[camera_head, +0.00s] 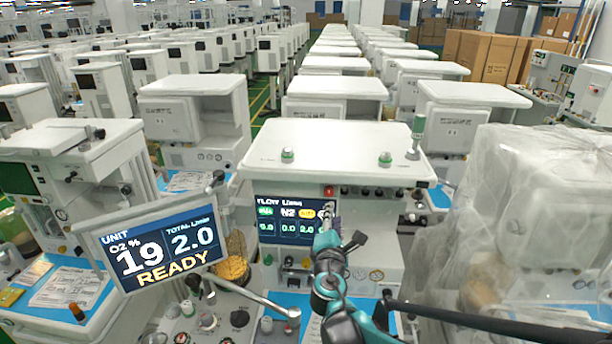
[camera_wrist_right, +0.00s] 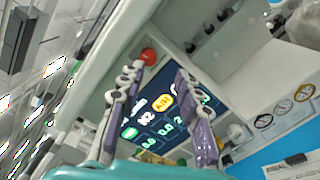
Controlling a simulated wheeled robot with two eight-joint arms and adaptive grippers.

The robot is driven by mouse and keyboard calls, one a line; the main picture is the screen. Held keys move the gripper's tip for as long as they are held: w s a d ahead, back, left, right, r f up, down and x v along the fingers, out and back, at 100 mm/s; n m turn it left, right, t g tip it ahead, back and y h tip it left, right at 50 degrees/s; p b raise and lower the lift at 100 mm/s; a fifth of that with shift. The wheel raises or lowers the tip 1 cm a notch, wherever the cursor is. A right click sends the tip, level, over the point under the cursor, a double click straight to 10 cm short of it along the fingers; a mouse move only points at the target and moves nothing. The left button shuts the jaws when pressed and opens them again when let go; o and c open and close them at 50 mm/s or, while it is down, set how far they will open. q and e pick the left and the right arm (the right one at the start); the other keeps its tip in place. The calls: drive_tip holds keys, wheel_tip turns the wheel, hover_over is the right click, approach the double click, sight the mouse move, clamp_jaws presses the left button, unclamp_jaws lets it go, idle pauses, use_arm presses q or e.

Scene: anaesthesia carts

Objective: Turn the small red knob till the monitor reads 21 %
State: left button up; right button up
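The monitor (camera_head: 160,243) at left in the head view reads O2 % 19, total 2.0 and READY. The small red knob (camera_head: 329,190) is on the front of the middle cart, at the top right of its dark flow screen (camera_head: 284,219). My right gripper (camera_head: 327,212) is in front of that screen, just below the knob. In the right wrist view its two purple-grey fingers (camera_wrist_right: 160,70) are spread with a gap between them. The red knob (camera_wrist_right: 148,57) shows by the left fingertip; I cannot tell whether they touch. My left gripper is not in view.
A row of black knobs (camera_head: 369,192) sits right of the red knob. The white cart top (camera_head: 335,150) overhangs the panel. A plastic-wrapped cart (camera_head: 545,200) stands at right. A metal bar (camera_head: 250,296) crosses below the monitor.

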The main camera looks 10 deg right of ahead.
sight(329, 194)
drive_tip(key=shift+n+t, duration=0.3)
drive_tip(key=shift+n, duration=0.4)
drive_tip(key=x, duration=0.2)
drive_tip(key=a+x, duration=0.1)
drive_tip(key=x, duration=0.5)
drive_tip(key=shift+w+a+r, duration=0.25)
drive_tip(key=shift+w+r, duration=0.05)
drive_tip(key=shift+w, duration=0.1)
drive_tip(key=shift+c, duration=0.3)
clamp_jaws()
